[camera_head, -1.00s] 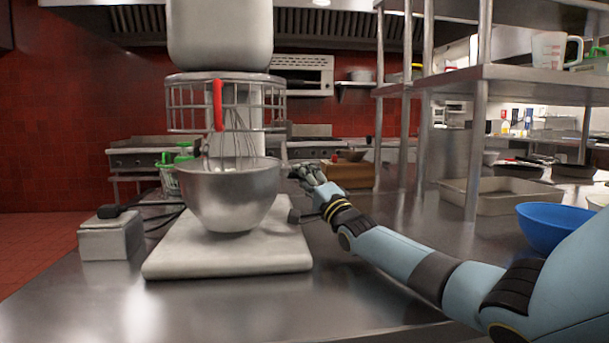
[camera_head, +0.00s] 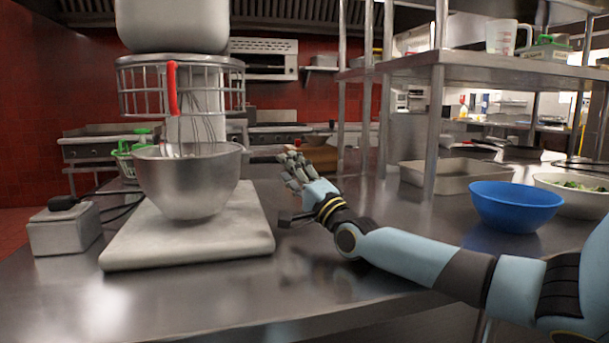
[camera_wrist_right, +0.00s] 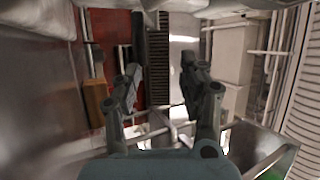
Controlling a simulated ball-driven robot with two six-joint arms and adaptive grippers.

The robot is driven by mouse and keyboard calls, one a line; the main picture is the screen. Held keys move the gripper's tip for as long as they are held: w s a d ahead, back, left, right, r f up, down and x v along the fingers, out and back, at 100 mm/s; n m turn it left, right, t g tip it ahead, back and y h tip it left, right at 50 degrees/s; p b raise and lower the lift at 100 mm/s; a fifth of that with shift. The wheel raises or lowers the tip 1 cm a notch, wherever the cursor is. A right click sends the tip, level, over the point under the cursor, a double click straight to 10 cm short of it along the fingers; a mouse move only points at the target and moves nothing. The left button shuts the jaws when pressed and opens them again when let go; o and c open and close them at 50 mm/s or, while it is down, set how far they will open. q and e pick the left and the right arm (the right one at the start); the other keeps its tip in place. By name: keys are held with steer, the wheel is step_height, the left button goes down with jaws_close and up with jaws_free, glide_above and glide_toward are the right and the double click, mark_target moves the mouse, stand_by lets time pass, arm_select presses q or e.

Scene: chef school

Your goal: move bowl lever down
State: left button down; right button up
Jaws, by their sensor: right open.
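The stand mixer has a metal bowl (camera_head: 188,182), a whisk (camera_head: 203,130), a wire guard (camera_head: 135,88) and a red handle (camera_head: 172,88); it stands at left in the head view. A thin dark bar (camera_head: 264,159) shows right of the bowl rim; I cannot tell whether it is the bowl lever. My right gripper (camera_head: 287,166) is open, to the right of the bowl and apart from it, at about rim height. In the right wrist view its fingers (camera_wrist_right: 160,72) are spread, with nothing clearly held between them. My left gripper is not in view.
A grey box (camera_head: 65,230) with a cable sits left of the mixer base (camera_head: 190,245). A blue bowl (camera_head: 515,207), a white bowl (camera_head: 585,192) and a metal tray (camera_head: 462,180) lie at right. A shelf post (camera_head: 436,130) rises behind my right arm. The front counter is clear.

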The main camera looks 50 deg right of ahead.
steer(key=s, duration=0.5)
steer(key=shift+s+a, duration=0.15)
steer(key=shift+a, duration=0.2)
